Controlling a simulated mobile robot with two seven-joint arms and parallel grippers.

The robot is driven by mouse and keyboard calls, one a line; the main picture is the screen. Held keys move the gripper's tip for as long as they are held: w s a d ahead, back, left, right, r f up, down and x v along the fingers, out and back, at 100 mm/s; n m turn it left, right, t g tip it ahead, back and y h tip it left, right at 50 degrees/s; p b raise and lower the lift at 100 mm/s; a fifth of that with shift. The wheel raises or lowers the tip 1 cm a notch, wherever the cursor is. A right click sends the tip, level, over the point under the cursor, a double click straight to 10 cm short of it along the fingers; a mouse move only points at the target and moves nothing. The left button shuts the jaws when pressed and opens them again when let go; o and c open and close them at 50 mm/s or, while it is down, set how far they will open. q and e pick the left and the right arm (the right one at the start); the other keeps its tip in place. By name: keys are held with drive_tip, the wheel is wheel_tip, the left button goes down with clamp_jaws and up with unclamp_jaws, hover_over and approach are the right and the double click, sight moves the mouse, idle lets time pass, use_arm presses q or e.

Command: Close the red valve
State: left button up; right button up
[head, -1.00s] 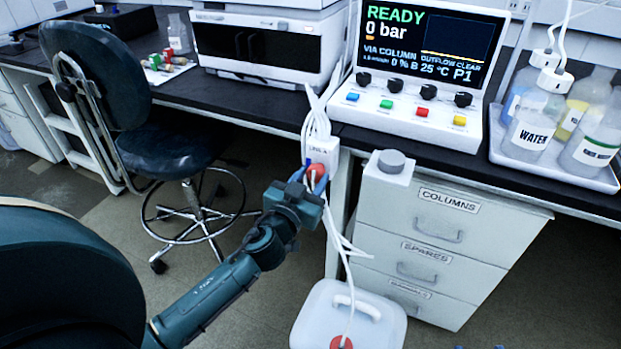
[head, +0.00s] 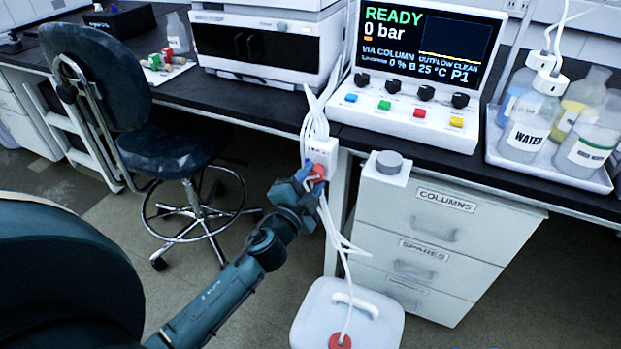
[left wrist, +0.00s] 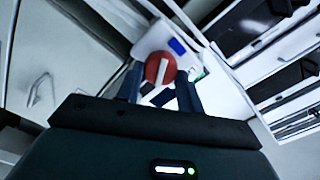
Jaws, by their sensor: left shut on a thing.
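The red valve (head: 319,170) is a round red knob on a small white box (head: 321,150) at the bench's front edge, with white tubes around it. My left gripper (head: 310,181) is shut on the knob from the front and partly hides it in the head view. In the left wrist view the red knob (left wrist: 152,70) sits between the two dark fingers (left wrist: 160,85). A white bar on its face slants from upper right to lower left. My right gripper is not in view.
A white drawer cabinet (head: 440,245) stands right of the valve, and a white jug (head: 310,318) with a tube stands on the floor below. A stool (head: 165,150) is at left. The instrument (head: 410,115) on the bench reads READY, 0 bar.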

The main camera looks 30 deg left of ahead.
use_arm(q)
drive_tip(key=m, duration=0.4)
drive_tip(key=shift+d, duration=0.1)
drive_tip(key=shift+m+p, duration=0.3)
drive_tip(key=shift+m, duration=0.8)
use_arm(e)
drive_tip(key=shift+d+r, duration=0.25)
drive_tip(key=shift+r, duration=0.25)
use_arm(q)
drive_tip(key=o, duration=1)
drive_tip(key=shift+f, duration=0.1)
drive_tip(key=s, duration=0.4)
drive_tip(key=s+b, duration=0.1)
drive_tip(key=s, duration=0.3)
drive_tip(key=s+b, duration=0.1)
drive_tip(key=s, duration=0.4)
drive_tip(key=shift+d, duration=0.35)
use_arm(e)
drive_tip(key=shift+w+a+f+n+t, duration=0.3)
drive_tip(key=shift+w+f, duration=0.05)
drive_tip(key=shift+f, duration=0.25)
